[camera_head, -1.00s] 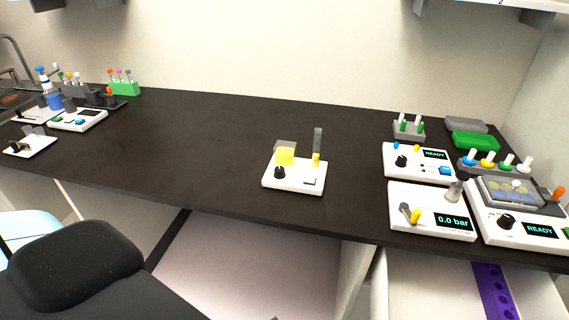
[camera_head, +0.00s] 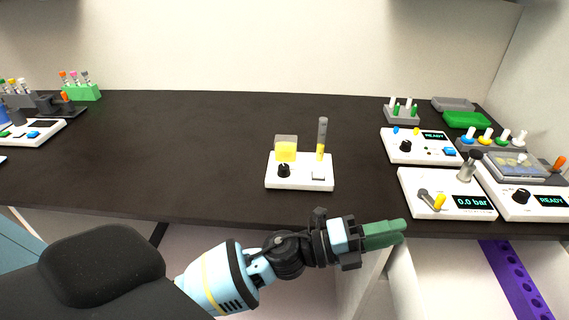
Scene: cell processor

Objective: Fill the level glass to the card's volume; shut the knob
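The level glass unit stands mid-counter on a white base (camera_head: 300,184). It has a clear tank (camera_head: 286,150) with yellow liquid, a black knob (camera_head: 284,171) in front of it, and an upright level glass (camera_head: 322,138) at the right. Yellow shows in the lower part of the glass; the upper part looks grey. A small pale card (camera_head: 319,176) lies in front of the glass; its writing is too small to read. My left gripper (camera_head: 392,234), with green fingers, is in front of the counter edge, right of and nearer than the unit, touching nothing. Its fingers overlap in view. My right gripper is out of view.
White instruments crowd the right: a 0.0 bar unit (camera_head: 447,193) with levers near the front edge, and READY units (camera_head: 418,146) behind and beside it. A green tube rack (camera_head: 82,92) stands at the left. The counter (camera_head: 190,150) around the level glass unit is clear.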

